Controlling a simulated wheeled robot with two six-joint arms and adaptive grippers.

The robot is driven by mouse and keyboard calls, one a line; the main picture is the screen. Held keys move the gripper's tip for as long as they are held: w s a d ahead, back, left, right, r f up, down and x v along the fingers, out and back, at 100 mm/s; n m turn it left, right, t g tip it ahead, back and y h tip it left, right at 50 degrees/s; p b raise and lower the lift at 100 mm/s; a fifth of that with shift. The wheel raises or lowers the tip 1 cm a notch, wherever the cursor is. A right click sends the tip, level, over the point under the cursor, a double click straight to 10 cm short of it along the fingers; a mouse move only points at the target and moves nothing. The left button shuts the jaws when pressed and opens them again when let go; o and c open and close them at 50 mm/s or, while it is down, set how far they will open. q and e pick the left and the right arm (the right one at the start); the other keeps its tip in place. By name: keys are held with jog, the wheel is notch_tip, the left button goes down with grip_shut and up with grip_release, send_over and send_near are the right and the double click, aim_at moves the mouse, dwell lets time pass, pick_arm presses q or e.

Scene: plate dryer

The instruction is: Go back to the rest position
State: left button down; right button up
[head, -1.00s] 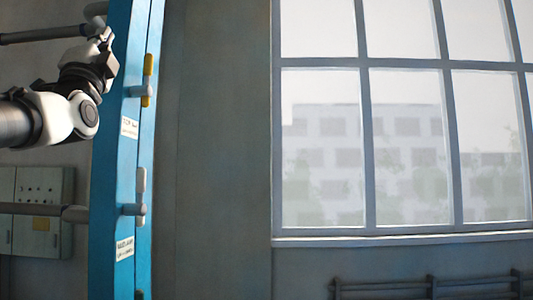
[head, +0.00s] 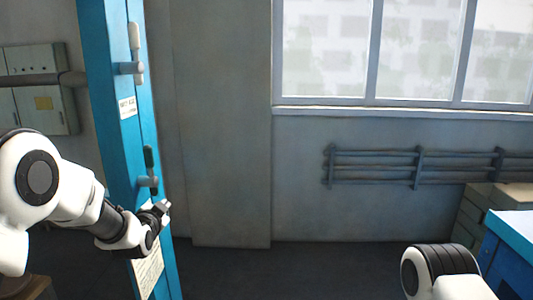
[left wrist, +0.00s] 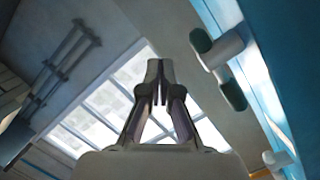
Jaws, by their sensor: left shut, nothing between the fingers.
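My left gripper (head: 163,211) is at the lower left of the head view, in front of the blue post and just below the dark green handle (head: 149,158). In the left wrist view, the left gripper (left wrist: 160,80) has its fingers together with nothing between them. The dark green handle also shows at the right of the left wrist view (left wrist: 232,94), apart from the fingers. At the lower right of the head view, part of my right arm shows, but its gripper cannot be seen.
The blue post (head: 108,130) stands at the left with a white handle (head: 134,38) higher up. A grey cabinet (head: 38,107) is behind it. Pipes (head: 375,168) run along the wall under the window. A blue-sided bench (head: 508,262) is at the right. The middle floor is clear.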

pick_arm(q)
jog(key=s+d+f+n+g, duration=0.1)
jog(key=s+f+g, duration=0.2)
jog(key=s+f, duration=0.65)
jog(key=s+f+n+g, duration=0.25)
jog(key=s+f, duration=0.35)
jog(key=f, duration=0.6)
jog(key=s+d+f+n+g, duration=0.1)
jog(key=s+f+g, duration=0.2)
jog(key=s+f, duration=0.6)
jog(key=s+f+n+g, duration=0.1)
jog(key=s+f+g, duration=0.2)
jog(key=s, duration=1)
jog(key=s+f+n+g+h+b, duration=0.1)
jog(key=s+f+g, duration=0.3)
jog(key=s, duration=0.9)
notch_tip(320, 180, down, 3)
jog(key=shift+d+f+n, duration=0.2)
jog(key=shift+d+n, duration=0.15)
jog(key=shift+n, duration=0.4)
jog(key=shift+w, duration=0.1)
